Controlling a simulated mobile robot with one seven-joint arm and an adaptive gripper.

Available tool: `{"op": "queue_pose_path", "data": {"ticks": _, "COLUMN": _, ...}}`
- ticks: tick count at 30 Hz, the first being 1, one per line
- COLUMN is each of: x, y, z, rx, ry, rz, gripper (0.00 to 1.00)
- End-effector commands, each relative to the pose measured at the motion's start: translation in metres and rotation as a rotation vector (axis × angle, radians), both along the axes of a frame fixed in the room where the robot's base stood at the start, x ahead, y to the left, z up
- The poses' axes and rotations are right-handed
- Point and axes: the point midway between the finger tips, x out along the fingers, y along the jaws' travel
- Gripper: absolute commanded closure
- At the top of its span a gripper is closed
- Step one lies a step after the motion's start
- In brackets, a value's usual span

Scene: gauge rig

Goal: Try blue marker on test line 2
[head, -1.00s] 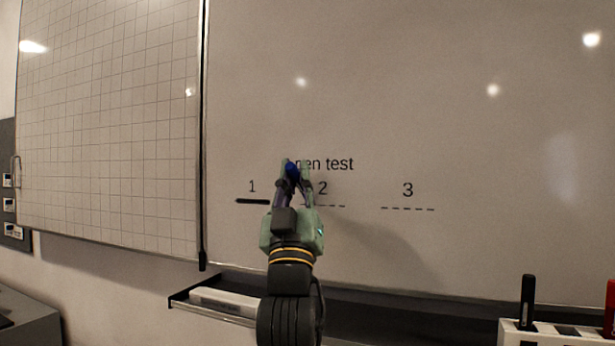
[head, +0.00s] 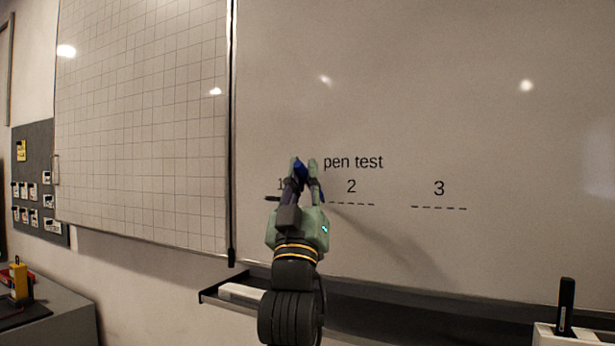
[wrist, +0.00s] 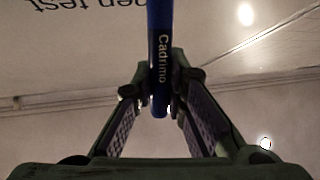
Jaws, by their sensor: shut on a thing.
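My gripper (head: 303,168) is shut on the blue marker (head: 300,170) in front of the whiteboard. In the wrist view the marker (wrist: 160,60) stands between the two fingers, with "Cadrimo" on its barrel and its upper end out of frame. I cannot tell whether its tip touches the board. Test line 2 (head: 352,204) is a dashed line under the "2", just right of my gripper, with no stroke visible on it. Line 1 (head: 272,198) bears a black stroke and is partly hidden behind my gripper. Line 3 (head: 439,208) is dashed, farther right.
The whiteboard (head: 450,90) bears the words "pen test". A gridded panel (head: 140,120) is at the left. A tray (head: 400,305) runs below the board. A white holder (head: 560,335) with a black marker (head: 566,305) is at the lower right. A grey table (head: 60,320) is at the lower left.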

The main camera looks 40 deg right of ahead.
Motion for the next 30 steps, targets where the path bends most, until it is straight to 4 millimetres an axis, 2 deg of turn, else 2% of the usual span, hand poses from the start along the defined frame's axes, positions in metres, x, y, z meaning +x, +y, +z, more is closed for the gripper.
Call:
{"op": "queue_pose_path", "data": {"ticks": 15, "x": -0.019, "y": 0.046, "z": 0.0, "rx": -0.001, "ry": -0.001, "rz": 0.001, "gripper": 1.0}}
{"op": "queue_pose_path", "data": {"ticks": 30, "x": -0.022, "y": 0.053, "z": 0.0, "rx": -0.002, "ry": -0.001, "rz": 0.002, "gripper": 1.0}}
